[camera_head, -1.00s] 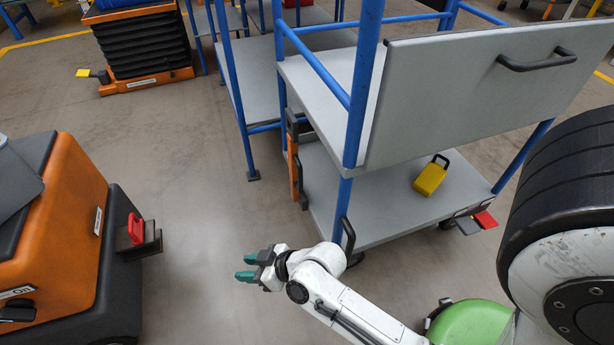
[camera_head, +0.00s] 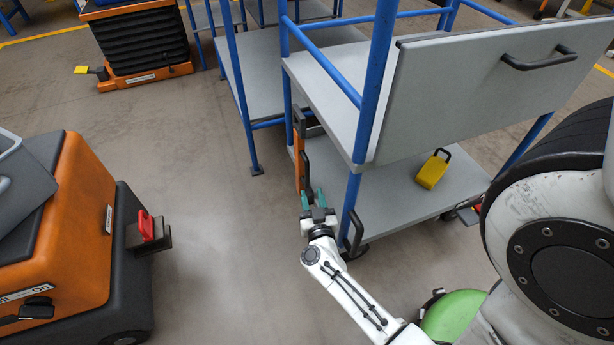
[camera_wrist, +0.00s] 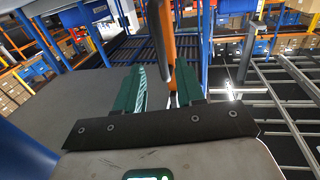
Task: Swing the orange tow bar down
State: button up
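The orange tow bar (camera_head: 299,160) stands upright against the near left end of the grey cart, with a dark handle along it. My gripper (camera_head: 314,192) is at the lower end of the bar, its green fingers pointing up toward it. In the wrist view the orange bar (camera_wrist: 168,28) and its dark handle show between the two spread fingers of my gripper (camera_wrist: 160,72). The fingers are open, with gaps beside the handle. I cannot tell whether either finger touches it.
The cart's blue post (camera_head: 365,110) and lower shelf (camera_head: 390,205) are close on the right. A yellow block (camera_head: 432,170) sits on that shelf. An orange and black tug (camera_head: 75,230) with a red-handled hitch (camera_head: 147,228) stands left. Clear floor (camera_head: 215,220) lies between.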

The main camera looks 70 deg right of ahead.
aim_at(308, 178)
jog(key=b+x, duration=0.2)
jog(key=x, duration=0.6)
jog(key=shift+w+d, duration=0.15)
jog(key=shift+d, duration=0.1)
grip_shut()
